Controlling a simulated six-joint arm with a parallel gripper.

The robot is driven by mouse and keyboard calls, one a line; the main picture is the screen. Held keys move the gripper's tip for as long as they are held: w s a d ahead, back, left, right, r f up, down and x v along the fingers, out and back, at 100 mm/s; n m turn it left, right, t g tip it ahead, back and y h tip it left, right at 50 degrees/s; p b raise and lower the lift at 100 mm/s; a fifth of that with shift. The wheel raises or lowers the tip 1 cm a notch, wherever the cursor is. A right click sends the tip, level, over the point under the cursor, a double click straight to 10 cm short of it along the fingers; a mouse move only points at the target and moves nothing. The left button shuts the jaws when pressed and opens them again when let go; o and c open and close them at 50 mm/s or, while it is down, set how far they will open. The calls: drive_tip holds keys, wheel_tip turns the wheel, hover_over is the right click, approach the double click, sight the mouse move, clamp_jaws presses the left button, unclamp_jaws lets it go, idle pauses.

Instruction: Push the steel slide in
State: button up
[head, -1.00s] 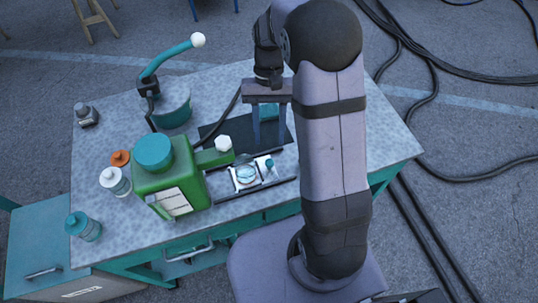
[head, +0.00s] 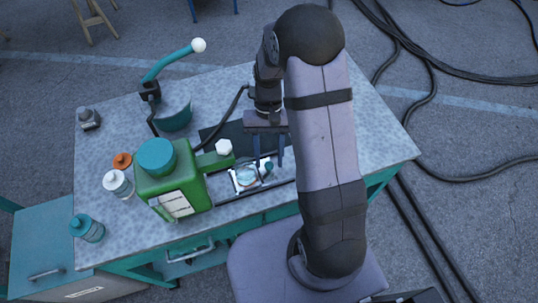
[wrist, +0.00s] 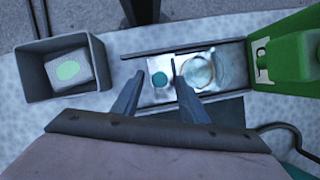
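The steel slide (head: 238,186) is a bright plate on a rail beside the green machine (head: 170,188). It carries a clear round dish (head: 247,177) and a small teal knob (head: 268,167). In the wrist view the slide (wrist: 180,97) lies left of the green machine (wrist: 298,50), with the dish (wrist: 198,72) nearer the machine and the knob (wrist: 159,79) farther from it. My gripper (head: 269,163) is open above the slide; in the wrist view its fingers (wrist: 158,68) appear on either side of the knob. Whether they touch it cannot be told.
A teal-handled press (head: 174,112) stands at the back left. Bottles (head: 117,183) stand left of the machine. In the wrist view a grey bin (wrist: 38,85) holding a pale block stands left of the rail. A dark cable runs behind the machine.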

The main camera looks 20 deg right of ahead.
sight(254, 161)
clamp_jaws()
drive_tip(key=shift+a+p, duration=0.3)
drive_tip(key=shift+a, duration=1.95)
unclamp_jaws()
drive_tip(key=shift+d, duration=0.1)
drive_tip(key=a+b+v, duration=0.1)
drive_tip(key=b+v, duration=0.1)
drive_tip(key=v, duration=0.5)
drive_tip(key=shift+d+r, duration=0.15)
drive_tip(key=shift+d, duration=0.3)
drive_tip(key=s+d+n+t+h, duration=0.1)
drive_tip(key=s+d+n+t, duration=0.2)
drive_tip(key=s, duration=0.8)
drive_tip(key=shift+s+n+t, duration=0.25)
drive_tip(key=shift+n+t, duration=0.05)
drive_tip(key=shift+t, duration=0.3)
